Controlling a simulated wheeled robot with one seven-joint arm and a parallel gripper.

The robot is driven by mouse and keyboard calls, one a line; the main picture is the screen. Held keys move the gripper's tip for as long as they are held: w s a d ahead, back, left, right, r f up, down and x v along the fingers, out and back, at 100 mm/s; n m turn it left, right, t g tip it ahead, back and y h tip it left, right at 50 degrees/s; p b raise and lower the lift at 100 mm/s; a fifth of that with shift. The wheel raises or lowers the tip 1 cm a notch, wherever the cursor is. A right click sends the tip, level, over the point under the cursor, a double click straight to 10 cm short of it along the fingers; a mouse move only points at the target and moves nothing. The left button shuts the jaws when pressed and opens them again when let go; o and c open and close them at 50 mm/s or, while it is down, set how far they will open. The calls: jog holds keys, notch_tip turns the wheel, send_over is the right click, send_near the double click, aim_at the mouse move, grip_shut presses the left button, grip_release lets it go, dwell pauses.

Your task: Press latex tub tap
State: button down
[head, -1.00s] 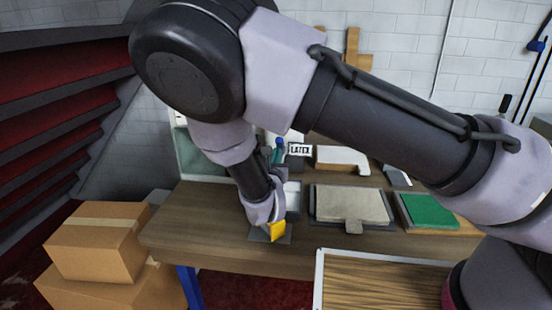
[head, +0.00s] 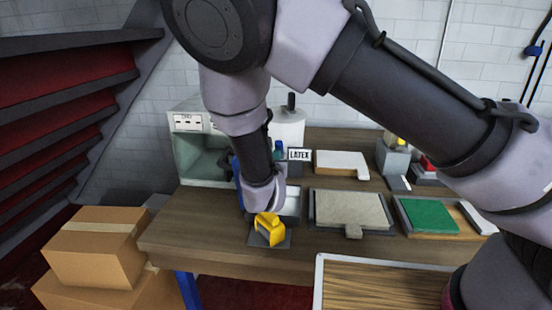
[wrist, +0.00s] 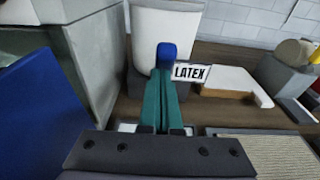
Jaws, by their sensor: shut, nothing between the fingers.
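The white latex tub (head: 288,124) stands at the back of the table, and it also shows in the wrist view (wrist: 166,30). A LATEX sign (wrist: 190,73) is at its lower front. The blue tap (wrist: 166,55) is in front of the tub, left of the sign; it shows small in the head view (head: 279,146). My gripper (wrist: 165,80) has its teal fingers shut together and empty, pointing at the tap. Their tips overlap the tap's lower part in the wrist view; I cannot tell whether they touch. My arm hides part of the tub.
A grey open-fronted cabinet (head: 200,158) stands left of the tub. A blue panel (wrist: 35,115) is close on the left. A yellow piece (head: 270,228) sits on a grey plate below my wrist. A grey pad (head: 350,206) and a green pad (head: 430,214) lie to the right.

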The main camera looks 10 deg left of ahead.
jog(key=w+r+g, duration=0.1)
jog(key=r+g, duration=0.1)
jog(key=shift+w+r+g, duration=0.1)
jog(key=shift+w+g, duration=0.05)
jog(key=shift+g, duration=0.15)
jog(key=w+r+g, duration=0.1)
jog(key=g, duration=0.1)
jog(key=w+g, duration=0.1)
jog(key=shift+r+g, duration=0.35)
jog(key=shift+g, duration=0.05)
jog(key=shift+w+a+r, duration=0.1)
jog(key=shift+w+r, duration=0.05)
jog(key=shift+w, duration=0.2)
jog(key=shift+w+r, duration=0.1)
jog(key=shift+r, duration=0.05)
